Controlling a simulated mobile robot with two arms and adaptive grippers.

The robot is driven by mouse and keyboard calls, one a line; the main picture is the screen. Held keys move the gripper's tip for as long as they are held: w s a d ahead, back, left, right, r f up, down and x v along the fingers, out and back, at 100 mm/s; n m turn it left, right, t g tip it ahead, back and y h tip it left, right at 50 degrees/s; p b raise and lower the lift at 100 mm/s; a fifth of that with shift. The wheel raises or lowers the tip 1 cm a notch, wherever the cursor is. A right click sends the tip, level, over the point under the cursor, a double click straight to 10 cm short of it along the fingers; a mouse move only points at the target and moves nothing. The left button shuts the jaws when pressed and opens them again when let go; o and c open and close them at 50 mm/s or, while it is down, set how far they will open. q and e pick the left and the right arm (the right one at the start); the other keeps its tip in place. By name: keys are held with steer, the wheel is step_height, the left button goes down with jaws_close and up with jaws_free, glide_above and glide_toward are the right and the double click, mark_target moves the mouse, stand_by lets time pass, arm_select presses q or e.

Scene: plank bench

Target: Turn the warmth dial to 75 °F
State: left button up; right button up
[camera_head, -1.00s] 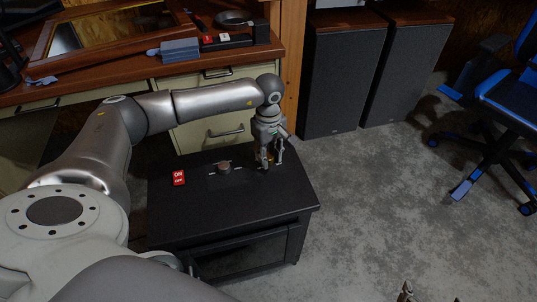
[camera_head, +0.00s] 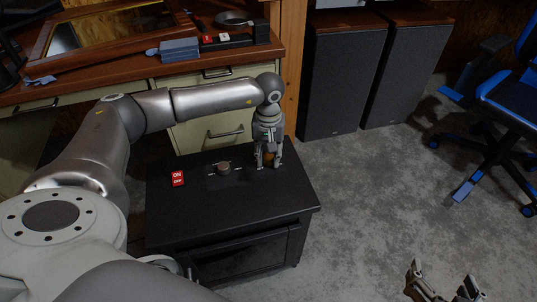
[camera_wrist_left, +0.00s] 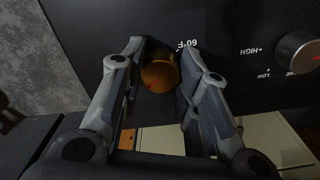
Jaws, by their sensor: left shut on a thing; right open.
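The warmth dial (camera_wrist_left: 160,74) is a round gold-orange knob with a small red mark, on the black panel. An upside-down "60°F" label (camera_wrist_left: 187,44) sits beside it in the wrist view; other markings around it are hidden by the fingers. My left gripper (camera_head: 268,161) reaches down onto the right part of the black cabinet top (camera_head: 215,212). In the wrist view its two fingers (camera_wrist_left: 162,88) stand on either side of the dial, shut on it. My right gripper (camera_head: 443,280) is open and empty over the floor at the bottom right.
A second, grey knob (camera_head: 224,168) with HIGH and LOW labels is left of the dial in the head view. A red ON/OFF switch (camera_head: 177,179) sits further left. The wooden desk (camera_head: 120,86) stands behind; speakers (camera_head: 341,82) and a blue-black chair (camera_head: 505,105) stand right.

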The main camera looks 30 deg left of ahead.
mark_target(268, 156)
stand_by(0.3)
arm_select(q)
steer(key=o, duration=1)
steer(key=shift+o, duration=0.2)
step_height(268, 156, up, 12)
stand_by(0.4)
